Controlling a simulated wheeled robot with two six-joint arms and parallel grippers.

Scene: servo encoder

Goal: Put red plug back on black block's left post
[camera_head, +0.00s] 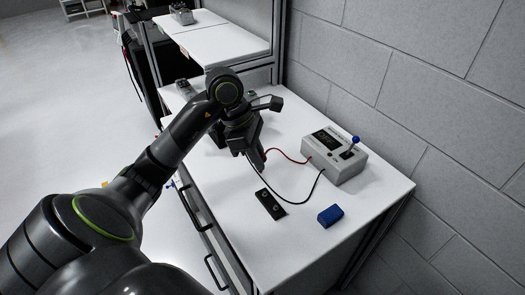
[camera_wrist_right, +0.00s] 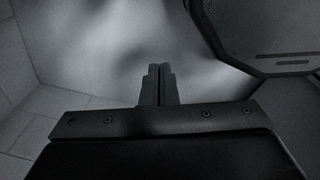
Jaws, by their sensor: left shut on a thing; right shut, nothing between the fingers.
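The black block (camera_head: 271,204) lies flat on the white table, with two small round posts on top and no plug visible on them. My left gripper (camera_head: 258,165) is above the table, behind and slightly left of the block. It is shut where the red cable (camera_head: 287,157) ends, so it appears to hold the red plug, which its fingers hide. The black cable (camera_head: 295,201) curves from the meter box toward the same gripper; its end is hidden. My right gripper (camera_wrist_right: 160,82) is shut and empty in the right wrist view, away from the block.
The grey meter box (camera_head: 333,158) with a dark display and blue-knobbed lever stands at the right near the wall. A blue block (camera_head: 330,215) lies right of the black block. The white table (camera_head: 245,235) is bare toward its front edge.

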